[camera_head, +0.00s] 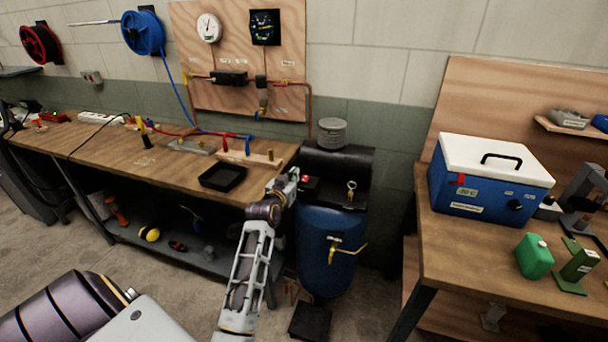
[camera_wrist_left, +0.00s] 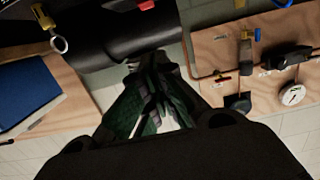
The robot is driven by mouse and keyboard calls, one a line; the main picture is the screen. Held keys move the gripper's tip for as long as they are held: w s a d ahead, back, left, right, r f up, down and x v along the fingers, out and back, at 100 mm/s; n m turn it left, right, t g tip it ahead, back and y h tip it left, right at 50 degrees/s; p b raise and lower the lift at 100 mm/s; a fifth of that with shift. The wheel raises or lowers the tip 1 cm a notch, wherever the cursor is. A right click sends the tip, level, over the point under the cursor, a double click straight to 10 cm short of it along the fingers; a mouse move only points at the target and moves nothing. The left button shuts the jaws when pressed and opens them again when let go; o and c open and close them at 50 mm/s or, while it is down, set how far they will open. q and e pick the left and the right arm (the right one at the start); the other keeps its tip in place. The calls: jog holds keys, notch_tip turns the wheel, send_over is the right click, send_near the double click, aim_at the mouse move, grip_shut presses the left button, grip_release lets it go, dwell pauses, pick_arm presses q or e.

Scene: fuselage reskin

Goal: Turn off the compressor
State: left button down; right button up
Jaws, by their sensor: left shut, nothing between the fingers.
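The compressor stands between the two benches, with an upright blue tank (camera_head: 325,235) and a black top housing (camera_head: 338,162). A red switch (camera_head: 310,181) sits at the left front of the black housing. The red part also shows at the top edge of the left wrist view (camera_wrist_left: 146,5). My left gripper (camera_head: 293,176) is beside the switch, just to its left; I cannot tell whether it touches. In the left wrist view, its fingers (camera_wrist_left: 158,62) are closed together and empty, with the black housing beyond them. My right gripper is not in view.
A ring-handled valve (camera_head: 351,187) sits on the compressor's front right, and a yellow-handled tap (camera_head: 333,252) on its tank. The left bench holds a black tray (camera_head: 222,177). The right bench holds a blue cooler (camera_head: 487,188). Piping and gauges hang on a wall board (camera_head: 240,60).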

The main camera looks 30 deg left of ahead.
pick_arm(q)
send_over(304, 180)
jog(key=s, duration=0.3)
jog(key=shift+d+f, duration=0.3)
jog(key=shift+f, duration=0.15)
jog(key=shift+x, duration=1.15)
jog(key=f, duration=0.3)
jog(key=shift+w+a+f, duration=0.1)
jog(key=shift+w+f, duration=0.1)
jog(key=shift+w, duration=0.05)
jog(key=shift+f, duration=0.3)
jog(key=shift+w, duration=0.1)
jog(key=shift+p, duration=0.65)
jog(key=shift+w+f+g+p, duration=0.1)
jog(key=shift+g+p, duration=0.2)
jog(key=shift+p, duration=0.15)
jog(key=shift+f+p, duration=0.1)
jog(key=shift+p, duration=0.25)
jog(key=shift+f, duration=0.1)
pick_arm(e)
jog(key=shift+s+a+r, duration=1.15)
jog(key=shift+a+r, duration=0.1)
